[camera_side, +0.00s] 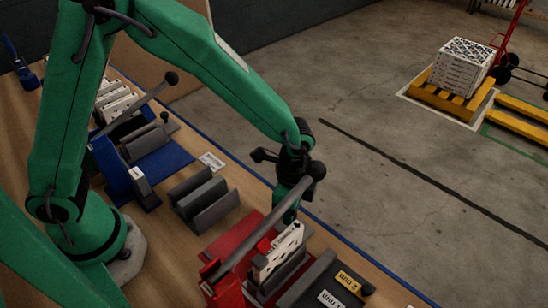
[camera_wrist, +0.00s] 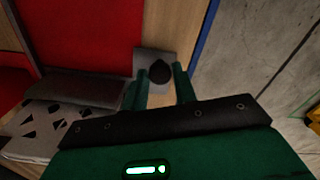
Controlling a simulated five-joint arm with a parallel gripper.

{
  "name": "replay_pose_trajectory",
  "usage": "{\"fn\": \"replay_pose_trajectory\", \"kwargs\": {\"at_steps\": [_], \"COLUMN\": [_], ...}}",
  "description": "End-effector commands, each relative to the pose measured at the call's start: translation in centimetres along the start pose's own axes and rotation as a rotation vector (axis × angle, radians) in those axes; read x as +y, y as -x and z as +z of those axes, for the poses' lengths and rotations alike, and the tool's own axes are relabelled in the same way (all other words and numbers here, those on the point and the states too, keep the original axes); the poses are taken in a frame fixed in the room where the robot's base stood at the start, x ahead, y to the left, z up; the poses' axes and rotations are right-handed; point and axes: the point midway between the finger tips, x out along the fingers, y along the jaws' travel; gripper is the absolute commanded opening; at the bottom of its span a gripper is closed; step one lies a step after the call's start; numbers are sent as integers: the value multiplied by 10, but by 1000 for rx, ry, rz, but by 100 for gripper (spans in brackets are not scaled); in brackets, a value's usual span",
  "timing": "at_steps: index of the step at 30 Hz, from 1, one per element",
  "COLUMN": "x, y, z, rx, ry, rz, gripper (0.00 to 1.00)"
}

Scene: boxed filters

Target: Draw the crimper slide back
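The red crimper (camera_side: 225,240) stands at the front of the bench, with white slotted filter pieces (camera_side: 285,240) between its dark grey plates. A grey lever with a black ball end (camera_side: 316,170) rises over it. My gripper (camera_side: 288,216) points down beside the crimper's far end, partly behind the lever. In the wrist view, a dark knob (camera_wrist: 160,72) on a grey plate (camera_wrist: 145,58) shows between my two green fingers (camera_wrist: 163,88). The fingers are apart; contact with the knob cannot be told. The red base (camera_wrist: 90,30) and slotted white filter (camera_wrist: 45,120) lie left of them.
A blue station (camera_side: 165,162) with a similar lever and a grey slotted block (camera_side: 202,197) stand farther left. A dark box with yellow and white labels (camera_side: 330,285) is at the near right. The blue bench edge (camera_side: 345,240) runs close by my gripper.

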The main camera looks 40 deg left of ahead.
Motion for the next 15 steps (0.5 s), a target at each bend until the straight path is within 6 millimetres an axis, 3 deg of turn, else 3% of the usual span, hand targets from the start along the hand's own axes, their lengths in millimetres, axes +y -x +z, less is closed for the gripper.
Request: {"fn": "replay_pose_trajectory", "kwargs": {"at_steps": [1,4,15], "x": [0,0,-5], "y": [0,0,1], "z": [0,0,11], "rx": [0,0,0], "ry": [0,0,3], "rz": [0,0,0], "gripper": [17,0,0]}}
